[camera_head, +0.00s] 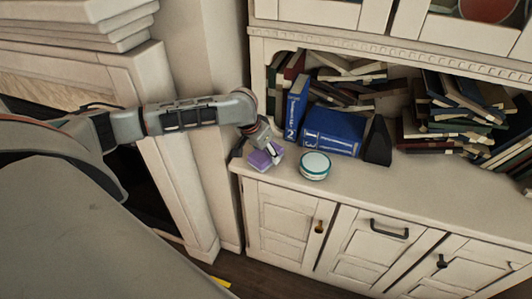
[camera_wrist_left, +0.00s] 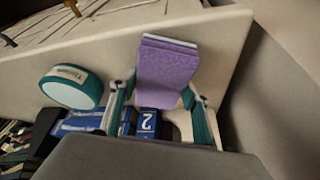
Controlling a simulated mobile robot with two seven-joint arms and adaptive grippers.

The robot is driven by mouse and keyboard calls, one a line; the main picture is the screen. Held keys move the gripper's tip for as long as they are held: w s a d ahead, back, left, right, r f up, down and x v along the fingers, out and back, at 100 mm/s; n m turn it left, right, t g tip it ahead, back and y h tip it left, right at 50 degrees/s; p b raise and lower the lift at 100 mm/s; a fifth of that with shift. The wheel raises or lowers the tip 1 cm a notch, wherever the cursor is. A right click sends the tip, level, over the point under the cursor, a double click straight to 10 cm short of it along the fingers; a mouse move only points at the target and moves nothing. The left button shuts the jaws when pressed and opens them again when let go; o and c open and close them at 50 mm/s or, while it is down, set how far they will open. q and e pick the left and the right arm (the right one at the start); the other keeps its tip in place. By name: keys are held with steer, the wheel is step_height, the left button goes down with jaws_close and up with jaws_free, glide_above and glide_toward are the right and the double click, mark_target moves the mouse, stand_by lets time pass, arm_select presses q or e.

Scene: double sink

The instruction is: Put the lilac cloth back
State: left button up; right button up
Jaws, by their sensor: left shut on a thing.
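The lilac cloth (camera_head: 259,160) is a small folded stack at the left end of the cabinet's counter. My left gripper (camera_head: 270,152) is shut on it, close to the counter top. In the left wrist view, the cloth (camera_wrist_left: 168,68) shows between the two fingers of the left gripper (camera_wrist_left: 158,98). I cannot tell whether the cloth touches the counter. My right gripper is not in view.
A round tin with a teal rim (camera_head: 314,166) stands right of the cloth. Blue numbered books (camera_head: 333,131) and a black bookend (camera_head: 377,142) stand behind. Piled books (camera_head: 450,110) fill the shelf. The counter's right front (camera_head: 430,183) is clear.

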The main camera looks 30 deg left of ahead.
arm_select(q)
steer(key=o, duration=1)
steer(key=shift+f, duration=0.1)
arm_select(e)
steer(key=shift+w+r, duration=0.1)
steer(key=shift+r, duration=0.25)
arm_select(q)
steer(key=p+v, duration=0.2)
steer(key=v, duration=0.9)
steer(key=shift+r, duration=0.35)
steer(key=shift+s+r, duration=0.15)
steer(key=shift+r, duration=0.1)
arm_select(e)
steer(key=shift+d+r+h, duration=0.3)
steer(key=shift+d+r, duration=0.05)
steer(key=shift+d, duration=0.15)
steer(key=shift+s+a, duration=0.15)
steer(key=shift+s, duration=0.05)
